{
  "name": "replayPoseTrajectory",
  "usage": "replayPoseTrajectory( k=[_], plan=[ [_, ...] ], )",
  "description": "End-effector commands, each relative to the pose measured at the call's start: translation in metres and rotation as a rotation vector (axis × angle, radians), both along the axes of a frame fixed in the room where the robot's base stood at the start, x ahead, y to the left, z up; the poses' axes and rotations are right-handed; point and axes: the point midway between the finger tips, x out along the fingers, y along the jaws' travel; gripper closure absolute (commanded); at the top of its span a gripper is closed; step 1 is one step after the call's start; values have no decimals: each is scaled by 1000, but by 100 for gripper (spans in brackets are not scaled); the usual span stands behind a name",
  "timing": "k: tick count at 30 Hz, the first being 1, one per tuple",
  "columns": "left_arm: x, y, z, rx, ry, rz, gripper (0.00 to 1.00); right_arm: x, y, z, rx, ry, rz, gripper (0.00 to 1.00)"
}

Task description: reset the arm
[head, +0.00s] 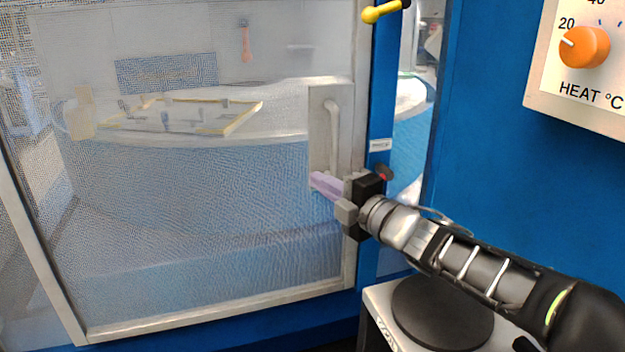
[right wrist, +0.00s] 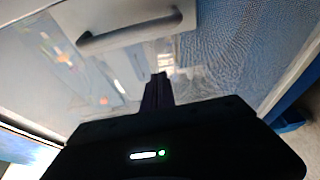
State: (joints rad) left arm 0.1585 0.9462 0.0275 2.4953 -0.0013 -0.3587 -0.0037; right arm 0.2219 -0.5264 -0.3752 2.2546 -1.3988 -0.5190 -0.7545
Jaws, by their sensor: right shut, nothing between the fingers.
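My right gripper (head: 318,181) is in front of the mesh door, just below the lower end of the door's light handle (head: 333,135). Its fingers are together with nothing between them. In the right wrist view the shut fingers (right wrist: 159,78) point at the mesh panel, and the handle (right wrist: 130,32) lies above and to the left of them. I cannot tell whether the fingertips touch the door. My left gripper does not show in either view.
The mesh door (head: 200,322) has a pale frame and appears closed. A yellow latch (head: 382,12) is at its top right. A heat panel with an orange knob (head: 585,47) is on the blue wall at right. A round black plate (head: 442,308) lies below my right arm.

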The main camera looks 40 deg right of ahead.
Motion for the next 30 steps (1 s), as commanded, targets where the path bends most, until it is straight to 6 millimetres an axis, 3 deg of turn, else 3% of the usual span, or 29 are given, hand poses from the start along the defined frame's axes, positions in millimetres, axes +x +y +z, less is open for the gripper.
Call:
replayPoseTrajectory(
  k=[11, 17, 20, 24, 27, 30],
  plan=[
    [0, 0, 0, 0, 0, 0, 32, 0, 0, 0, 30, 0, -1, 100],
    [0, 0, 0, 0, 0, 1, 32, 6, -8, -4, 382, -36, -60, 100],
    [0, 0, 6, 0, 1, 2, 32, 34, 9, -44, 676, 25, -86, 100],
    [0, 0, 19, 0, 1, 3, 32, 70, 52, -128, 1056, 188, -161, 100],
    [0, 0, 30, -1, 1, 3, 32, 80, 93, -198, 1288, 332, -255, 100],
    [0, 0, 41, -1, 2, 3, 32, 72, 137, -268, 1474, 485, -381, 100]
  ],
)
